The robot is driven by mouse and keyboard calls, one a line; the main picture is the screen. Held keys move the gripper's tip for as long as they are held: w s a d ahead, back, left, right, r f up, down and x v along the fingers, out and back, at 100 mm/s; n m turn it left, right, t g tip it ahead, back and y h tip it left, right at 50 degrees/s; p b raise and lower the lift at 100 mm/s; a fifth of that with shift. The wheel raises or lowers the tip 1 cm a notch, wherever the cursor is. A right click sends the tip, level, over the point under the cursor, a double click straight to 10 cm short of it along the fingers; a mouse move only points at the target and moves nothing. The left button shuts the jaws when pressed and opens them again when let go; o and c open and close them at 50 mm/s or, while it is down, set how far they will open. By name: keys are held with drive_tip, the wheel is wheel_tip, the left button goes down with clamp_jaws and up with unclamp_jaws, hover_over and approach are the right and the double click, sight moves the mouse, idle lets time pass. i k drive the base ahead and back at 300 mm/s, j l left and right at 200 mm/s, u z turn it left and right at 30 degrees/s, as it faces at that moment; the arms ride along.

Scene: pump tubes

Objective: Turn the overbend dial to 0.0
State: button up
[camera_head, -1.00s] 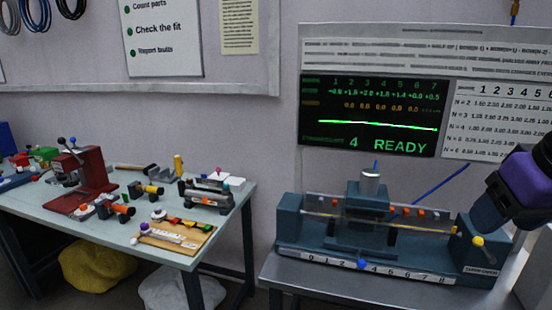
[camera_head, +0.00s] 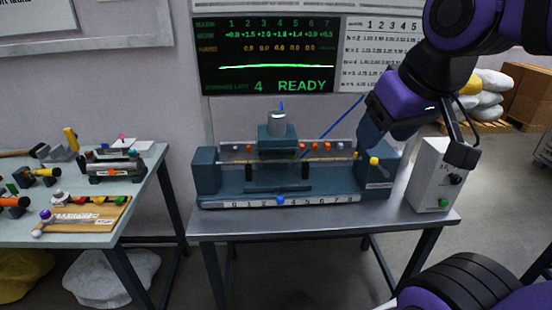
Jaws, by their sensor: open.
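A pale grey control box (camera_head: 428,176) stands at the right end of the metal table. A small dark round knob (camera_head: 456,179) shows on its right-hand face, seemingly the overbend dial; its setting is too small to read. A green button (camera_head: 443,203) sits below it. My gripper (camera_head: 463,156) is open in front of the upper part of the box, just above the knob, and partly covers the box. I cannot tell whether it touches the box or the knob.
A blue-grey bending bench (camera_head: 223,187) with a numbered scale fills the table (camera_head: 310,225) left of the box. A screen (camera_head: 268,57) behind reads "4 READY". A second table (camera_head: 90,232) with tools stands at left. Sacks (camera_head: 490,90) and cartons (camera_head: 530,92) lie at back right.

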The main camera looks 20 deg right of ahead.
sight(454, 181)
drive_tip(key=z, duration=1.5)
